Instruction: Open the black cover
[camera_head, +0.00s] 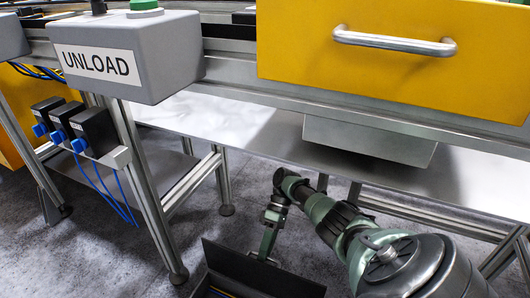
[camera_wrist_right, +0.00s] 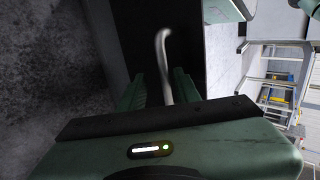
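The black cover (camera_head: 280,279) is a dark flat panel at the bottom of the head view, partly cut off by the frame edge. In the right wrist view its black surface (camera_wrist_right: 140,30) lies beyond the fingers. A bent, pale metal handle (camera_wrist_right: 163,52) stands between the fingers of my right gripper (camera_wrist_right: 158,80). The fingers are apart, with a visible gap on each side of the handle. In the head view my right gripper (camera_head: 266,252) reaches down at the far edge of the panel. The handle is hidden there. My left gripper is not in view.
A yellow drawer front (camera_head: 390,75) with a metal handle (camera_head: 395,41) hangs above my right arm. A grey UNLOAD box (camera_head: 130,55) and blue-knobbed black units (camera_head: 75,125) are at left. A metal shelf (camera_head: 230,125) runs behind. Grey floor (camera_head: 130,250) is clear at lower left.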

